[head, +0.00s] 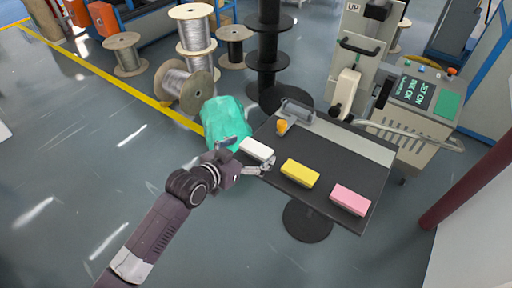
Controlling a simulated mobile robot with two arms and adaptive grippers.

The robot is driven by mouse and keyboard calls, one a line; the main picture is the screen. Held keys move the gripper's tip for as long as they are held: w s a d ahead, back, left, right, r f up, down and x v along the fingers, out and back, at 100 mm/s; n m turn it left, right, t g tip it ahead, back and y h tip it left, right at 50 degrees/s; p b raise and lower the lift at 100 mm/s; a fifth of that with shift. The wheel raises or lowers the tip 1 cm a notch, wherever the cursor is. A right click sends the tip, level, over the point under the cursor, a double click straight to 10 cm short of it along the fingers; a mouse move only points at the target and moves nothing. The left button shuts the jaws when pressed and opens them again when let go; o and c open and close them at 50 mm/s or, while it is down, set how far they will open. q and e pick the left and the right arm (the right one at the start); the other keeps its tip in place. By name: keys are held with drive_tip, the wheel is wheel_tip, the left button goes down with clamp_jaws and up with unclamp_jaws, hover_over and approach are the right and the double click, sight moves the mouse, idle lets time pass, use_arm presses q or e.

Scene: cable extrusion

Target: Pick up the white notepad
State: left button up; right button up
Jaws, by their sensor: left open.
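The white notepad (257,149) lies on the left part of the dark table (345,165), near its left edge. My left gripper (262,160) is open at that edge, just in front of the white notepad, with its fingers close to the notepad's near side. I cannot tell whether they touch it. My left arm comes in from the lower left. My right gripper is out of view.
A yellow notepad (300,173) and a pink notepad (350,199) lie to the right on the table. An orange object (282,127) and a grey holder (297,110) stand at its back. A teal bag (225,120) is behind my gripper. A machine (415,110) stands behind the table.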

use_arm(q)
drive_tip(key=shift+w+d+f, duration=0.15)
drive_tip(key=shift+w+d, duration=0.05)
drive_tip(key=shift+w, duration=0.05)
drive_tip(key=c, duration=1.2)
drive_tip(key=shift+c, duration=0.2)
